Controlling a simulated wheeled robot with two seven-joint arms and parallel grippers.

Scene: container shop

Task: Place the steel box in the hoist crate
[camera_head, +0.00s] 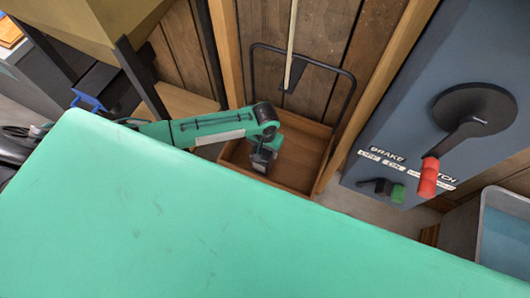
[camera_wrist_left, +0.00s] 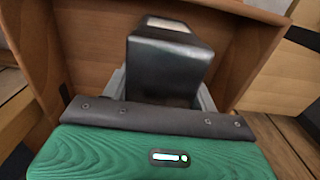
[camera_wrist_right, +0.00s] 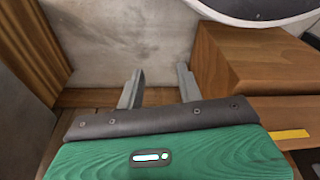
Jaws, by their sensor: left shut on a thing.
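The steel box (camera_wrist_left: 168,62) is a dark, glossy block with a pale top end, seen in the left wrist view between my left fingers. My left gripper (camera_head: 262,163) is shut on it, over the hoist crate (camera_head: 305,158). The crate is an open wooden box with a dark wire bail, and its wooden walls surround the steel box in the left wrist view (camera_wrist_left: 90,45). Whether the box touches the crate floor cannot be told. My right gripper (camera_wrist_right: 160,85) is open and empty in its own wrist view, and is not in the head view.
A green surface (camera_head: 180,220) fills the foreground. A wooden block (camera_wrist_right: 255,65) is near my right gripper.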

